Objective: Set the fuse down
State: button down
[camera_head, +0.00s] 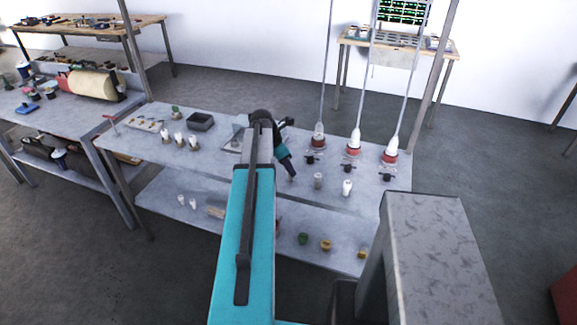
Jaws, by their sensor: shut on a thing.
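My gripper (291,177) is at the end of my teal arm, over the middle of the grey workbench (235,190). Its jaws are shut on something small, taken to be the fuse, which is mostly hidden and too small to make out. I cannot tell whether it touches the bench top. A grey fuse-like piece (318,181) and a white one (347,187) stand upright to the right of my gripper. Several similar white-topped pieces (179,140) stand on the left part of the bench.
Three rods with red-and-white ends (354,143) hang over the right side, with dark fittings (350,167) below. A dark open box (201,121) and a pale tray (147,124) lie at the left. The lower shelf (160,190) holds green and yellow pieces (326,244).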

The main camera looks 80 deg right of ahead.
jog(key=shift+f, duration=0.2)
jog(key=c, duration=1.5)
grip_release()
jog(key=shift+r, duration=0.1)
jog(key=shift+b+v, duration=1.35)
jog(key=shift+v, duration=4.75)
jog(key=shift+w, duration=0.1)
